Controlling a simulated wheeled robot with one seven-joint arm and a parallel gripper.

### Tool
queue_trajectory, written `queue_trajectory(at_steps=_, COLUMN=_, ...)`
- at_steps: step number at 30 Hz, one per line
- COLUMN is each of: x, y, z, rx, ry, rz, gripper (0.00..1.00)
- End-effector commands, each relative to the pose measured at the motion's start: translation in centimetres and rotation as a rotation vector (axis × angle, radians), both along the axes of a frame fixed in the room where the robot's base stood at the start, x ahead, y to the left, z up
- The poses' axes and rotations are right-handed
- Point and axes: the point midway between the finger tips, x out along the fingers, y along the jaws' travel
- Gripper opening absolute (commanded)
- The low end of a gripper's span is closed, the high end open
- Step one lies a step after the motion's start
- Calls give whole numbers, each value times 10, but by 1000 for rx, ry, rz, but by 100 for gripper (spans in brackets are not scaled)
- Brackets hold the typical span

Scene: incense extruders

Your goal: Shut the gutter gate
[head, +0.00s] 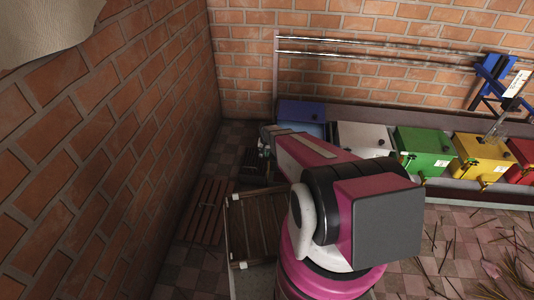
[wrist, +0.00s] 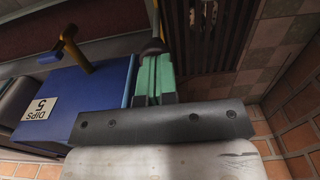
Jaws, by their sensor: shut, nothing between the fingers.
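My gripper (wrist: 153,62) has its green fingers pressed together, with nothing between them. Its tips are beside a dark rounded knob (wrist: 152,47) at the foot of a yellow rod; I cannot tell whether they touch. In the head view the gripper is mostly hidden by my arm, near the blue box. A brown slatted wooden panel (head: 255,225) with pale corner fittings stands left of my arm, partly hidden by it. I cannot tell for sure whether this is the gutter gate. A reddish slatted grate (head: 205,212) lies on the floor by the left wall.
A blue box labelled DIPS 5 (wrist: 75,100) is close beside my fingers. White (head: 365,138), green (head: 424,150), yellow (head: 482,157) and red (head: 522,162) boxes stand in a row along the back wall. Brick walls close off the left and back. Thin sticks litter the floor at right.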

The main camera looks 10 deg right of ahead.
Motion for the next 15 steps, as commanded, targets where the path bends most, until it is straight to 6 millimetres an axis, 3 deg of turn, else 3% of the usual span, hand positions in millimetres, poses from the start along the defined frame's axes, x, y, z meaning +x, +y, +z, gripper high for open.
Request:
queue_trajectory(at_steps=1, x=0, y=0, z=-10, rx=-1, ry=10, rz=0, gripper=0)
queue_trajectory(at_steps=5, x=-2, y=-1, z=-1, rx=0, ry=9, rz=0, gripper=0)
queue_trajectory(at_steps=15, x=-8, y=-4, z=68, rx=0, ry=-2, rz=1, gripper=0)
